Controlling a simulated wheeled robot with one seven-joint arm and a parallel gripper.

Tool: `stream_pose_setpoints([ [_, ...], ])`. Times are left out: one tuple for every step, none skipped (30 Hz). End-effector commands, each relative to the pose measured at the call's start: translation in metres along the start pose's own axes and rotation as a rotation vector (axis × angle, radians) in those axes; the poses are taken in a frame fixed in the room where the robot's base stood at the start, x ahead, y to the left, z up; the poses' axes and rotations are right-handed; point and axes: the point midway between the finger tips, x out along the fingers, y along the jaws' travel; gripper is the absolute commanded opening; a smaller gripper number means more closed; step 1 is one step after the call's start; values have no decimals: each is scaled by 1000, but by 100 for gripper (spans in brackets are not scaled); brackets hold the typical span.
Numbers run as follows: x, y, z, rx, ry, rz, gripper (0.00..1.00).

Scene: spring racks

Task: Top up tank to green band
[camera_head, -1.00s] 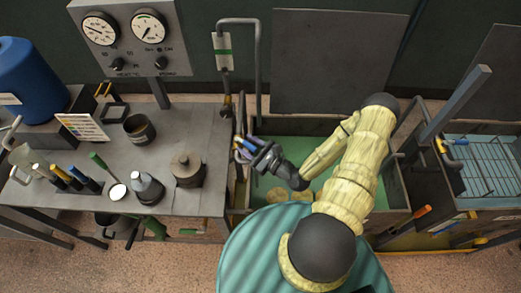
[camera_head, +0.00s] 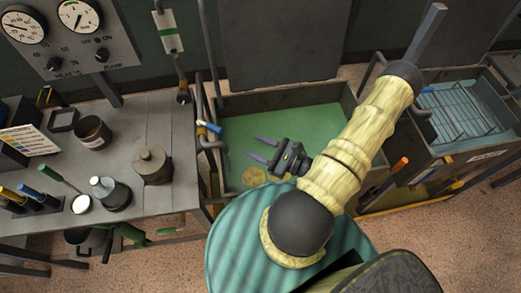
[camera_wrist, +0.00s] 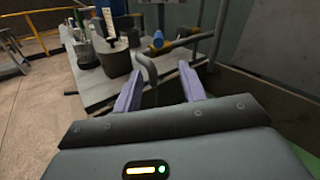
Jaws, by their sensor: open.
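The tank (camera_head: 290,97) is an open rectangular trough of green liquid at the centre of the head view, with yellowish round pieces near its front left. A valve with a blue handle (camera_head: 208,127) sits on a pipe at the tank's left edge; a blue knob also shows in the wrist view (camera_wrist: 158,39). A white plate with a green band (camera_head: 169,32) stands behind. My gripper (camera_head: 256,148) is open and empty over the tank, its purple fingers pointing left, apart from the handle. In the wrist view, a grey bent pipe (camera_wrist: 148,75) appears between the fingers (camera_wrist: 160,72).
A grey bench (camera_head: 125,160) on the left holds a lidded pot (camera_head: 152,165), a dark cup (camera_head: 92,132) and bottles. A gauge panel (camera_head: 75,40) stands behind it. A wire rack (camera_head: 455,112) is at the right, and an orange-handled lever (camera_head: 400,165) is at the tank's right front.

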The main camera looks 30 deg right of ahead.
Motion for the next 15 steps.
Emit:
stream_pose_setpoints([
  [-4, 0, -1, 0, 1, 0, 41],
  [-5, 1, -1, 0, 1, 1, 41],
  [-6, 1, 0, 0, 1, 1, 41],
  [-6, 1, 0, 1, 1, 2, 41],
  [-6, 1, 0, 1, 0, 2, 41],
  [-6, 1, 0, 1, 0, 3, 41],
  [-6, 1, 0, 1, 0, 4, 41],
  [-6, 1, 0, 1, 0, 4, 41],
  [-5, 1, 0, 1, 0, 5, 41],
  [-5, 1, 0, 1, 0, 5, 41],
  [-5, 1, 0, 1, 0, 5, 38],
  [-5, 2, 1, 0, -1, 7, 30],
  [-5, 2, 1, -2, -1, 12, 24],
  [-4, 3, 2, -4, -2, 22, 18],
  [-3, 4, 4, -10, -4, 42, 10],
])
